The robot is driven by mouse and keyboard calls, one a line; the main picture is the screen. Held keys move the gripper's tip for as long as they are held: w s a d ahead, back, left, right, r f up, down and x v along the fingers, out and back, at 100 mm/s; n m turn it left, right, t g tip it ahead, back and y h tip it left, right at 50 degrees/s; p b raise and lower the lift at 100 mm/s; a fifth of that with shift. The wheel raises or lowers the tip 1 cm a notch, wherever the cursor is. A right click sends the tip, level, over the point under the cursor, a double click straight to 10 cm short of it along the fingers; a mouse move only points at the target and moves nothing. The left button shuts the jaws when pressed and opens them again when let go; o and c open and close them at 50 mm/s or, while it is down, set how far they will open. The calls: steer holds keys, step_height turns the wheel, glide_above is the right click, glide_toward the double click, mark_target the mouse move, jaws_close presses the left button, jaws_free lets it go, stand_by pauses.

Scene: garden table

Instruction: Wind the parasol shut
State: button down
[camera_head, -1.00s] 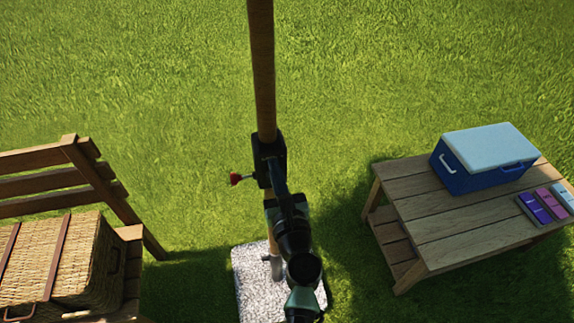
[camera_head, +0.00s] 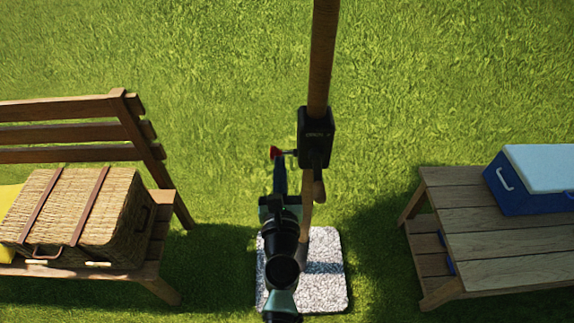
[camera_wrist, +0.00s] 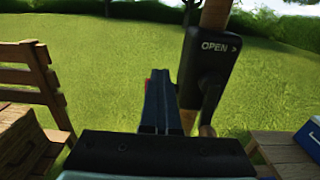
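The parasol's wooden pole (camera_head: 322,50) stands upright; its canopy is out of view. A black winder housing (camera_head: 315,130) is clamped on it. In the wrist view the housing (camera_wrist: 214,47) reads "OPEN >". A dark crank arm hangs down the housing's near face, with a wooden grip (camera_head: 319,191) at its lower end. A red knob (camera_head: 275,152) sticks out left of the housing. My gripper (camera_head: 280,170) is just below and beside the red knob, left of the crank. In the wrist view its blue fingers (camera_wrist: 161,92) lie together, empty, and partly hide the red knob.
A pale stone base (camera_head: 330,285) stands under the pole. A wooden bench (camera_head: 75,131) with a wicker hamper (camera_head: 85,215) is on the left. A slatted table (camera_head: 500,245) with a blue cooler (camera_head: 520,195) is on the right. Open grass lies behind.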

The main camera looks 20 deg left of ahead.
mark_target(316, 201)
steer(key=w+d+f+b, duration=0.1)
steer(key=d+f+b, duration=0.1)
steer(key=f+b, duration=0.1)
steer(key=d+f+b, duration=0.3)
steer(key=f, duration=0.1)
steer(key=w+d+f+b, duration=0.1)
steer(key=d+f+b, duration=0.2)
steer(key=b, duration=0.1)
steer(key=shift+w+f, duration=0.3)
steer(key=shift+f, duration=0.05)
steer(key=shift+c, duration=2)
jaws_free()
steer(key=v, duration=1)
steer(key=shift+p, duration=0.45)
steer(key=shift+a+r, duration=0.1)
